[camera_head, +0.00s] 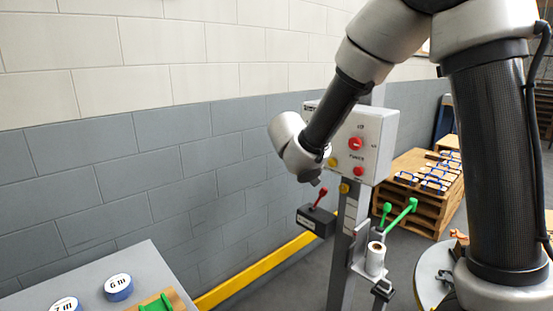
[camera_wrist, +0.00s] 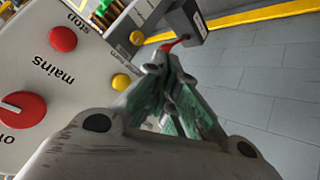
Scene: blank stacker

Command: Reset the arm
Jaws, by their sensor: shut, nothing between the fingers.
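My arm reaches in from the upper right of the head view, and my gripper (camera_head: 316,182) is in front of the left side of a grey control box (camera_head: 380,125). In the wrist view my gripper (camera_wrist: 163,64) is shut and empty. The box carries a red rotary knob (camera_wrist: 22,112) labelled "mains", a red stop button (camera_wrist: 63,39) and a yellow button (camera_wrist: 121,82). A red lever (camera_wrist: 176,42) on a dark box (camera_wrist: 190,18) appears just beyond my fingertips. I cannot tell whether they touch.
Green-handled levers (camera_head: 411,205) and a white roll (camera_head: 375,259) are on the post below the control box. A yellow rail (camera_head: 255,271) runs along the wall. A grey table (camera_head: 90,272) with labelled discs stands at lower left. Wooden pallets (camera_head: 408,210) are behind.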

